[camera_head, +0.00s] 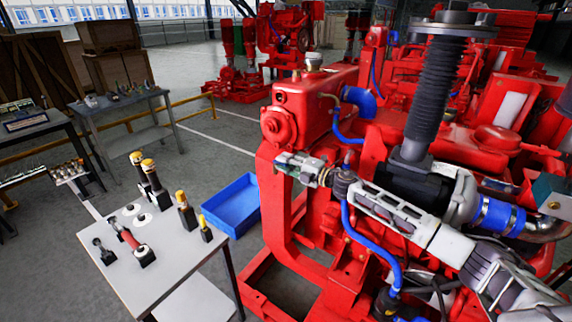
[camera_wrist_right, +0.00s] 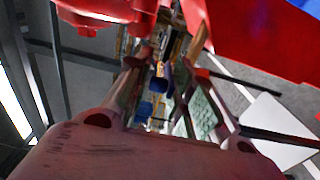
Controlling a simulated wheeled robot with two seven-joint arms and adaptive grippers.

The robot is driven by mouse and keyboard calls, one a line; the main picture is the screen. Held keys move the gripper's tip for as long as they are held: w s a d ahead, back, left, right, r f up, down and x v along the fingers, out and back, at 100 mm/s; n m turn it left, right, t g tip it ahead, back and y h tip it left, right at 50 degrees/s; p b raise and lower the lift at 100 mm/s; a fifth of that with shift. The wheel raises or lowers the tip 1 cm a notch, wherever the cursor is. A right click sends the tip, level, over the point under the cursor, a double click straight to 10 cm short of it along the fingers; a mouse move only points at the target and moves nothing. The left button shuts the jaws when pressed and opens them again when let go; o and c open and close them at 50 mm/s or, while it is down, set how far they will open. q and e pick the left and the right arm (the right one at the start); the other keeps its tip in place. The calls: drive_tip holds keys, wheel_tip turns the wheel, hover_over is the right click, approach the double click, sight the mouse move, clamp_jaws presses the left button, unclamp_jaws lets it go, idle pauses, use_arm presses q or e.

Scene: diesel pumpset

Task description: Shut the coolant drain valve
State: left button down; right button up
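My right gripper (camera_head: 284,163) reaches in from the lower right, in front of the red engine's left end, just below a red housing (camera_head: 292,112). In the right wrist view its two fingers (camera_wrist_right: 165,65) stand apart, with background showing between them and nothing clearly held. I cannot pick out the coolant drain valve with certainty in either view; my right arm covers part of the engine side. A blue hose (camera_head: 357,238) runs down the engine below my right wrist. My left gripper is not in view.
A grey table (camera_head: 165,262) with several tools stands at the left. A blue bin (camera_head: 232,207) lies on the floor between table and engine. A black ribbed duct (camera_head: 432,95) rises beside my right arm. Open floor lies behind the table.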

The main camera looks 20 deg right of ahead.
drive_tip(key=shift+o, duration=1.4)
drive_tip(key=shift+w+r, duration=0.1)
drive_tip(key=shift+r, duration=0.35)
drive_tip(key=shift+f, duration=0.1)
drive_tip(key=shift+f, duration=0.2)
drive_tip(key=shift+s+d, duration=0.1)
drive_tip(key=shift+s, duration=0.1)
drive_tip(key=shift+s+d, duration=0.1)
drive_tip(key=shift+s, duration=0.05)
drive_tip(key=v, duration=1.1)
drive_tip(key=shift+s+d+r, duration=0.1)
